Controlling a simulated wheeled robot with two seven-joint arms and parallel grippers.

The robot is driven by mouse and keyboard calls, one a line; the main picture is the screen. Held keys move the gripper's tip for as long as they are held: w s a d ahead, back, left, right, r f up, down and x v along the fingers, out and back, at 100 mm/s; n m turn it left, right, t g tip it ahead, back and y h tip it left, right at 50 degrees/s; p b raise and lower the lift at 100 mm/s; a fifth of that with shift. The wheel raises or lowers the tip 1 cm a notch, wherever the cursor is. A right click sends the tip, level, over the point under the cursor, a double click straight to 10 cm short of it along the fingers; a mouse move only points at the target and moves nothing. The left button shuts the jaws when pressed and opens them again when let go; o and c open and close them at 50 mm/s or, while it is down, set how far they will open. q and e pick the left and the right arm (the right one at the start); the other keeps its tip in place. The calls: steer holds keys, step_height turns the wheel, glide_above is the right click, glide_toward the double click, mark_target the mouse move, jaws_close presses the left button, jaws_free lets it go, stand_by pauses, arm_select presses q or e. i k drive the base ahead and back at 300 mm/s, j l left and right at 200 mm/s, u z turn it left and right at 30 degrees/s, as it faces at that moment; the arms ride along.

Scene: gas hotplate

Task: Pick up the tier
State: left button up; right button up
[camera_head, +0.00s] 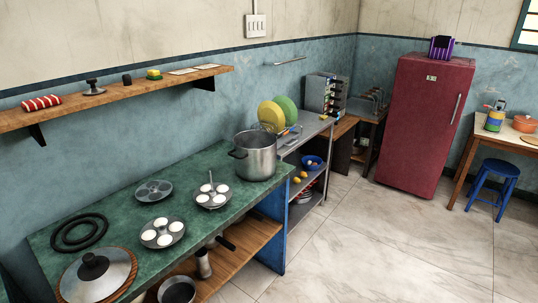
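Three round grey metal tiers lie apart on the green counter (120,208). One tier (153,190) looks empty, with dark hollows. A second tier (162,232) lies nearer me and holds several white rounds. A third tier (213,196), to the right, also holds several white rounds and has a thin upright rod at its middle. A large steel pot (255,158) stands open behind them, near the counter's far end. Neither of my grippers shows in this view.
A lid with a black knob (97,275) and a coiled black ring (79,232) lie on the near counter. A wooden wall shelf (125,98) runs above. A red fridge (425,125) and blue stool (493,185) stand far right. The tiled floor at right is clear.

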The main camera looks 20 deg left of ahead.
mark_target(163, 231)
steer(key=u, duration=1.3)
